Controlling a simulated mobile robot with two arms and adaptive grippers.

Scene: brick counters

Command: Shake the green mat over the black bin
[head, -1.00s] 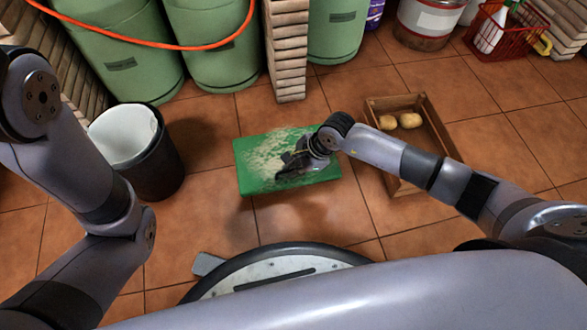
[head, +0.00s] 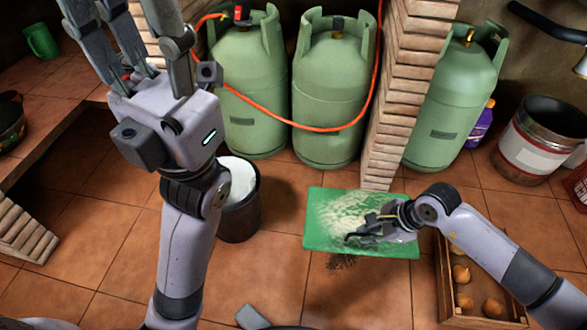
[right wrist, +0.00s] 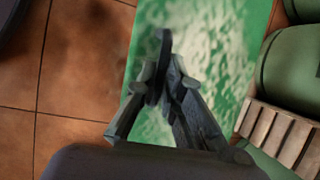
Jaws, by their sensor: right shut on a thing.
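The right wrist view shows the fingers (right wrist: 163,75) closed in front of the mat (right wrist: 230,45); the exact grip is hard to make out. The black bin (head: 241,217), with a white liner, stands left of the mat and apart from it, partly hidden by my left arm. My left gripper (head: 130,35) is raised, open and empty, with its fingertips near or past the top edge.
A wooden crate (head: 445,285) with several round vegetables stands right of the mat, partly behind my right arm. Green gas cylinders (head: 333,95) and a brick pillar (head: 392,110) stand behind, with an orange hose (head: 330,129).

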